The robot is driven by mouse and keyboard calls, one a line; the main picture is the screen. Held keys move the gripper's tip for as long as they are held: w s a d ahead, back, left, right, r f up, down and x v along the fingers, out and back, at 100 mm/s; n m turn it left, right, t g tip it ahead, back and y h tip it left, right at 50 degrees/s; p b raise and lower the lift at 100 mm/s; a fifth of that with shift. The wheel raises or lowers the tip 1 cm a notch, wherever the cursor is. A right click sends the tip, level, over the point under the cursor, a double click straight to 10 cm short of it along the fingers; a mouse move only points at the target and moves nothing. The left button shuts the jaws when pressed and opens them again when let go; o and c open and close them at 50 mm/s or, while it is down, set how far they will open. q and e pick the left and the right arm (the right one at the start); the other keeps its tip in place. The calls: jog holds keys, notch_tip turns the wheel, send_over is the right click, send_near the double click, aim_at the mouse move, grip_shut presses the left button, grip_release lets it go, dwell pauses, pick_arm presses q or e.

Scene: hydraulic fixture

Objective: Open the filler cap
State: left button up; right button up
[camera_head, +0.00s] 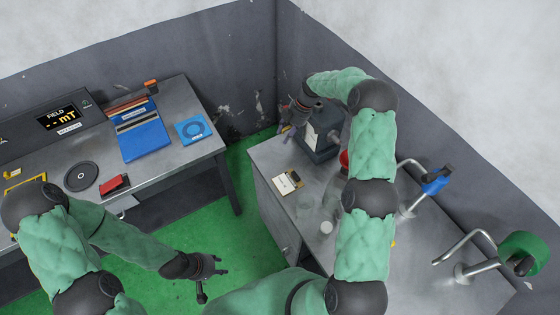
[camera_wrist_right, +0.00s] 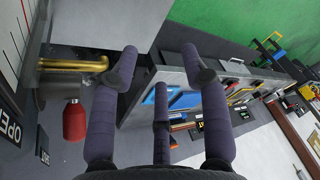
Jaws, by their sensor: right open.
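A grey hydraulic fixture (camera_head: 322,130) stands at the back of the right-hand bench, partly hidden by my right arm. My right gripper (camera_head: 286,126) is at its left side. In the right wrist view the fingers of this gripper (camera_wrist_right: 160,75) are spread, with nothing between them. A brass-coloured bent tube or handle (camera_wrist_right: 72,64) and a red cylindrical part (camera_wrist_right: 74,121) lie to the left of the fingers, apart from them. I cannot make out the filler cap for certain. My left gripper (camera_head: 211,284) is open and empty above the green floor.
Grey walls stand close behind.

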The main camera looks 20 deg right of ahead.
jog(key=s+a+f+m, duration=0.4)
jog(key=s+a+f, duration=0.1)
jog(key=f, duration=0.3)
jog(key=shift+s+f, duration=0.25)
jog(key=shift+s, duration=0.05)
